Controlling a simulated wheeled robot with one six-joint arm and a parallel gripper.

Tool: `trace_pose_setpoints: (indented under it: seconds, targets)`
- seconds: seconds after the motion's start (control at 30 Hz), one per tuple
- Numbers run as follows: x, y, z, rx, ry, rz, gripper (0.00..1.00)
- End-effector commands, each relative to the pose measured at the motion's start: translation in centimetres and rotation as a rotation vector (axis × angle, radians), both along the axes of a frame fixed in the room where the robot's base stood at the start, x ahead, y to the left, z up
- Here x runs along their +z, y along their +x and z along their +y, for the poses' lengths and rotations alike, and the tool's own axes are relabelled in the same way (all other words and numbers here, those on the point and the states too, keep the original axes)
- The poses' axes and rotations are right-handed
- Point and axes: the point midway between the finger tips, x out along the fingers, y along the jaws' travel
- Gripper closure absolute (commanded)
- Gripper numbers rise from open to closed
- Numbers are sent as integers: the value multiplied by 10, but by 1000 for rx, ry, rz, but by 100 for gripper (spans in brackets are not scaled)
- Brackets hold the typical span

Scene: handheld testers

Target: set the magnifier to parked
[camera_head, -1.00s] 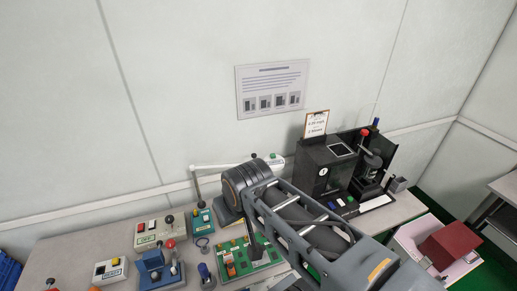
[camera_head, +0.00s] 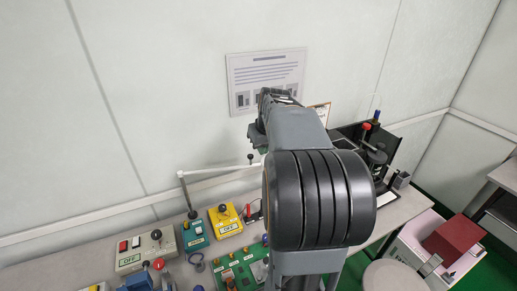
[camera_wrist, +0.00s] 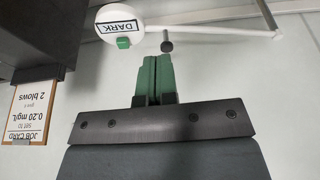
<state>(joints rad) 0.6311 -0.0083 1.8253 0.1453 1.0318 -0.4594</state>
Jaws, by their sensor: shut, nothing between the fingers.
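The magnifier's white jointed arm (camera_head: 222,167) reaches right from its stand above the bench; its head is hidden behind my arm in the head view. In the wrist view the round white head (camera_wrist: 117,20) shows upside down, with a DARK label and a green button (camera_wrist: 123,43). A small dark knob (camera_wrist: 167,46) stands by the white arm, right of the head; it also shows in the head view (camera_head: 250,157). My gripper (camera_wrist: 156,58) is shut and empty, its green fingertips apart from the knob and head. In the head view its tips are mostly hidden.
A black tester (camera_wrist: 35,40) with a job card (camera_wrist: 30,112) is close at left in the wrist view. Control boxes, including a yellow one (camera_head: 225,220) and a teal one (camera_head: 195,235), and a green board (camera_head: 238,268) crowd the bench. The wall is behind.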

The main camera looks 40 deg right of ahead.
Motion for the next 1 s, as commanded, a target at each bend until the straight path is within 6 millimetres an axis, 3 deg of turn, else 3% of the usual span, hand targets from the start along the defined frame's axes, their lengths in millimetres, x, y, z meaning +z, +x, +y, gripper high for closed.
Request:
trace_pose_setpoints:
  seconds: [0.4,0.7,1.0]
  targets:
    - [-73,24,-3,3,2,4,100]
    - [-74,56,-11,4,0,0,100]
    - [-76,62,-12,3,-1,0,100]
